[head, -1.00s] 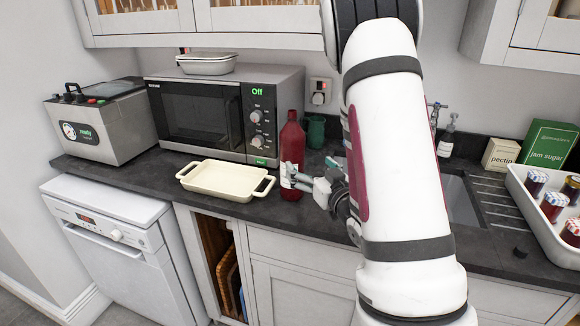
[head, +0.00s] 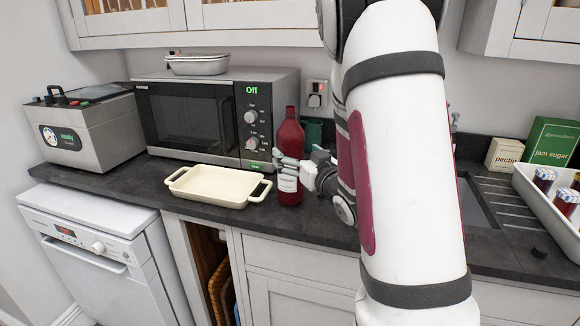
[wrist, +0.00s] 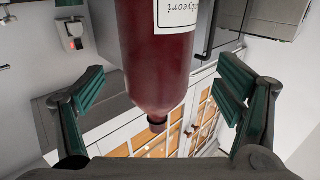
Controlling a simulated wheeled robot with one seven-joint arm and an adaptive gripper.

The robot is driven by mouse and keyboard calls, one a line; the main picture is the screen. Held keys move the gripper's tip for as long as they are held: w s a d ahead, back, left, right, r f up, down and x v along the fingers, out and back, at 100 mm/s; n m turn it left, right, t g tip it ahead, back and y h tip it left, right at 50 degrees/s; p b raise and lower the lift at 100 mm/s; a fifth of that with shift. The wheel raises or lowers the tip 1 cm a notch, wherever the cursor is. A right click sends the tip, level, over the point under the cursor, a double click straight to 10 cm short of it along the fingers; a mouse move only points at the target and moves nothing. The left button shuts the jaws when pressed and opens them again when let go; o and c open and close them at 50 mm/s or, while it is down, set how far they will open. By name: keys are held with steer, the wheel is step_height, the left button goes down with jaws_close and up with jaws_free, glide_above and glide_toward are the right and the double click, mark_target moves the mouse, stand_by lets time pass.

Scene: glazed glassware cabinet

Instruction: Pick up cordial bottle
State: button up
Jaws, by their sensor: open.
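The cordial bottle (head: 290,140) is dark red with a white label and stands upright on the dark worktop, in front of the microwave's right end. My gripper (head: 290,165) is at the bottle's side in the head view, at about the height just above its label. In the wrist view the bottle (wrist: 155,60) appears upside down between the two green-padded fingers of my gripper (wrist: 158,98). The fingers are spread wide, with a gap on both sides of the bottle. Part of the bottle is hidden behind the fingers in the head view.
A cream baking dish (head: 173,183) sits just left of the bottle. The microwave (head: 190,118) is behind, and a green mug (head: 313,130) stands behind right. A sink (head: 474,205) and a white tray of jars (head: 548,208) are at the right.

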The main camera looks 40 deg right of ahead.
steer(key=w, duration=0.2)
steer(key=w+d, duration=0.1)
steer(key=w, duration=0.2)
steer(key=shift+d+f, duration=0.1)
steer(key=shift+f, duration=0.1)
steer(key=shift+c, duration=0.3)
